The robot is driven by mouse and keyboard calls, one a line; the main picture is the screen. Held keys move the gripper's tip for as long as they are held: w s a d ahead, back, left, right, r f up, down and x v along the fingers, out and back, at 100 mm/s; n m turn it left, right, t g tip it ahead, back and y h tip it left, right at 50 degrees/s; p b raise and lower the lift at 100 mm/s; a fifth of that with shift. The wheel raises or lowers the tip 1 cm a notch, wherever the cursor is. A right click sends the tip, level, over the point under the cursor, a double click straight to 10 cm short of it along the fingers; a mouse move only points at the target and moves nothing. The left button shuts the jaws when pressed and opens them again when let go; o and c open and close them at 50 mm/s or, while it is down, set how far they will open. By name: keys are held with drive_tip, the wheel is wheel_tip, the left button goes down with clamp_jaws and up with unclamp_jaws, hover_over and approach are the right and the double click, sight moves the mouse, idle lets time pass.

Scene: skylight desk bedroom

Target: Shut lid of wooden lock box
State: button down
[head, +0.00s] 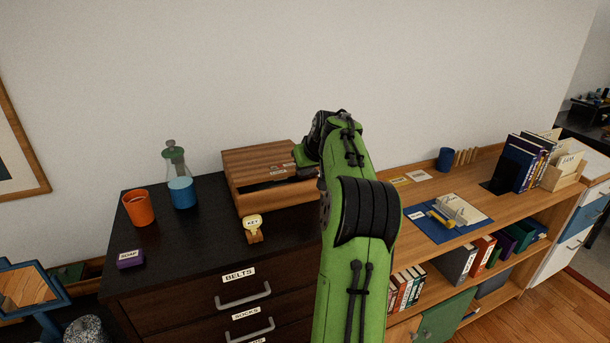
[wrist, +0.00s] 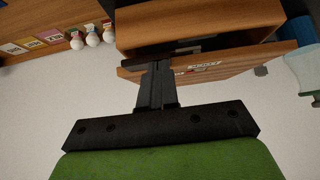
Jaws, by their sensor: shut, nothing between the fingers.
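The wooden lock box (head: 240,200) sits at the back of the black dresser top. Its brown striped lid (head: 262,160) is partly raised, with a dark gap between lid and base along the front. In the wrist view, the picture is turned over: the box base (wrist: 185,22) is above and the lid (wrist: 225,66), with a white label, is below it. My gripper (wrist: 157,68) is shut and empty, its fingertips overlapping the lid's edge near the gap. I cannot tell whether they touch it. In the head view my arm hides most of the gripper, at the box's right side.
On the dresser top (head: 195,240) stand an orange cup (head: 139,208), a flask with blue liquid (head: 182,188), a purple soap box (head: 130,259) and a yellow tag on a stand (head: 253,227). A wooden shelf unit (head: 420,192) adjoins at right. The wall is close behind.

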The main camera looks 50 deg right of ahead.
drive_tip(key=shift+t+h, duration=0.4)
drive_tip(key=shift+t, duration=0.3)
drive_tip(key=f+b, duration=0.1)
drive_tip(key=b, duration=0.1)
drive_tip(key=f+b, duration=0.1)
drive_tip(key=b, duration=0.1)
drive_tip(key=f+b, duration=0.2)
drive_tip(key=shift+s+a+b, duration=0.3)
drive_tip(key=shift+s, duration=0.05)
